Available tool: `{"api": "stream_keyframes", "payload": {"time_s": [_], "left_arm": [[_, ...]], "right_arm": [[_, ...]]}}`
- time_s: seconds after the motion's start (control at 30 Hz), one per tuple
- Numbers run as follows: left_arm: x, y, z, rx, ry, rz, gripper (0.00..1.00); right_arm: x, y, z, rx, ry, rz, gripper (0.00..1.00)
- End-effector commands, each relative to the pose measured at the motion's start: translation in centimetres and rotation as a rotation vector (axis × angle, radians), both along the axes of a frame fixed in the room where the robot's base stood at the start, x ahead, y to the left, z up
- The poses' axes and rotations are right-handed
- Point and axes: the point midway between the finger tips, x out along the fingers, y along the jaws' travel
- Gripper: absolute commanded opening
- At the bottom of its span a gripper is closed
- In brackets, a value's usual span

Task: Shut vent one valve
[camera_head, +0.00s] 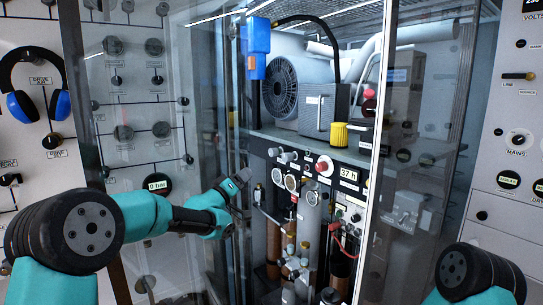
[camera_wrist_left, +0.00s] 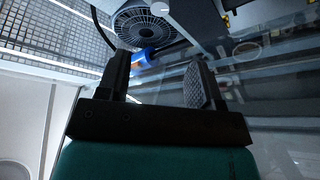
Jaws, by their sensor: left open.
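My left gripper (camera_head: 243,176) is at the left front of the glass-sided cabinet, by its inner panel with knobs and gauges. In the left wrist view my left gripper (camera_wrist_left: 160,76) has its two fingers apart with nothing between them. I cannot tell which control is the vent one valve, as the labels near the gripper are too small to read. Grey knobs (camera_head: 288,157) sit along the top of the inner panel, just right of the gripper. Of my right arm only a dark joint and teal link show; its gripper is out of view.
The cabinet's glass pane edge (camera_head: 376,160) stands upright right of the inner panel. Blue ear defenders (camera_head: 37,83) hang on the left wall panel, and a MAINS knob (camera_head: 518,140) is at right.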

Motion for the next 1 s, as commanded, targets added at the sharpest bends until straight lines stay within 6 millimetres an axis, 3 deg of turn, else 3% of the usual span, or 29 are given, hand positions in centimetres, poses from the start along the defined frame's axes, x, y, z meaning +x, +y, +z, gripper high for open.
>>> {"api": "stream_keyframes", "payload": {"time_s": [1.0], "left_arm": [[10.2,-7.0,3.7,0.001,-0.001,0.000,0.60]], "right_arm": [[0.0,0.0,0.0,0.000,0.000,0.000,0.43]]}}
